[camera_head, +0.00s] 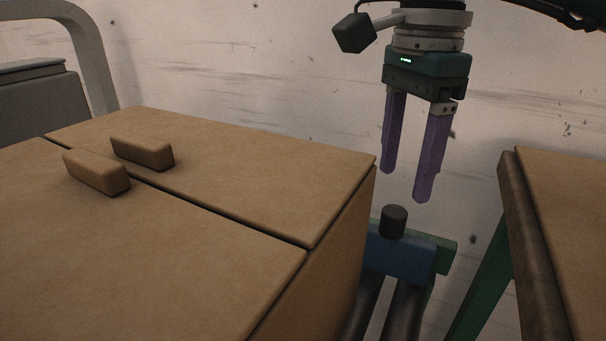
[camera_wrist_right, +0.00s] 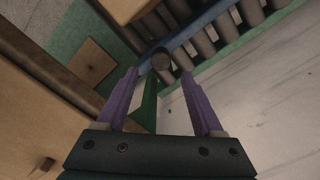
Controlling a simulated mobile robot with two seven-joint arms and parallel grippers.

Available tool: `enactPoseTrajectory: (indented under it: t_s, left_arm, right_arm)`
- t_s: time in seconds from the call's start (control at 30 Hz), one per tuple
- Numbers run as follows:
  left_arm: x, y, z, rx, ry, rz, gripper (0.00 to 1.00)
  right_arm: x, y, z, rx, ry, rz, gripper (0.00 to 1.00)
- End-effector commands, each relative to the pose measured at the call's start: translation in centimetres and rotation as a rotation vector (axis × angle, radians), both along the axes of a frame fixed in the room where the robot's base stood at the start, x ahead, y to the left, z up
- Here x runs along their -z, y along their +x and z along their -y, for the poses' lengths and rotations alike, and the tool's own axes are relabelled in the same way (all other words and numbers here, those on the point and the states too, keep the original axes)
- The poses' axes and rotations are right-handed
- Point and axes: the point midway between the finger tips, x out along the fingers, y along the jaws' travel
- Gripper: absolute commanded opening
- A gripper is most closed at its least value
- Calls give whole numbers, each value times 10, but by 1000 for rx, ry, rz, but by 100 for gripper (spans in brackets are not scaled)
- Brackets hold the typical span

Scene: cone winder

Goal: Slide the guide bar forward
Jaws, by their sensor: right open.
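The guide bar (camera_head: 400,258) is a blue bar with a dark, round, upright knob (camera_head: 393,222) on top. It lies over dark rollers, to the right of a large cardboard box. My right gripper (camera_head: 405,185) has two purple fingers pointing down. It is open and empty, a little above the knob and apart from it in the head view. In the right wrist view, the knob (camera_wrist_right: 161,60) shows near the fingertips, between their lines, and the blue bar (camera_wrist_right: 205,22) runs up to the right from it. My left gripper is not in view.
A cardboard box (camera_head: 230,165) with two raised blocks on its lid stands close to the left of the bar. A brown-topped table (camera_head: 565,200) stands at the right. Green frame parts (camera_head: 480,290) and dark rollers (camera_head: 403,310) lie below. The pale wall is behind.

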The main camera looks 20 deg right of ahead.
Motion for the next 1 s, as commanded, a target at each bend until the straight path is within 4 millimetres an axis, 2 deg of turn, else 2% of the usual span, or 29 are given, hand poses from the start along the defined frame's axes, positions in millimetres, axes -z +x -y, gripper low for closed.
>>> enactPoseTrajectory:
  t_s: [0.03,0.1,0.3,0.67,1.0]
  left_arm:
    - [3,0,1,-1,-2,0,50]
    - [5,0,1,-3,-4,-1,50]
    - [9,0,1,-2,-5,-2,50]
    - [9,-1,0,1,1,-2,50]
    - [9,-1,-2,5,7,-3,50]
  right_arm:
    - [13,-1,-1,-1,2,-4,69]
    - [25,-1,-1,0,2,-3,69]
    - [48,0,-1,-1,3,-1,69]
    - [53,0,-1,-1,3,1,68]
    - [53,0,-1,-1,3,1,29]
